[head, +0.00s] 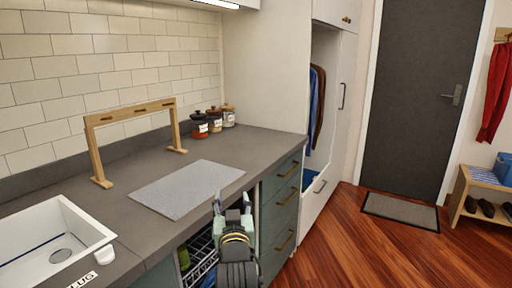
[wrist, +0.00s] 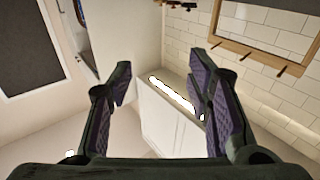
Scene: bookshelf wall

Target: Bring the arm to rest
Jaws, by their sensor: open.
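My arm rises at the lower middle of the head view, in front of the counter's front edge. My gripper (head: 231,204) is at its upper end, with its fingers pointing up over the near edge of the grey mat (head: 188,187) in the picture. In the wrist view my gripper (wrist: 160,82) shows two dark fingers with purple pads, spread wide apart. Nothing is between them. Beyond them are a white wall cabinet (wrist: 165,125) with a bright light strip and the tiled wall (wrist: 275,85).
The counter (head: 105,222) holds a wooden rack (head: 135,111), several lidded jars (head: 214,120) and a white sink (head: 55,240). Below it are drawers (head: 282,203) and an open compartment with a wire rack (head: 201,258).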

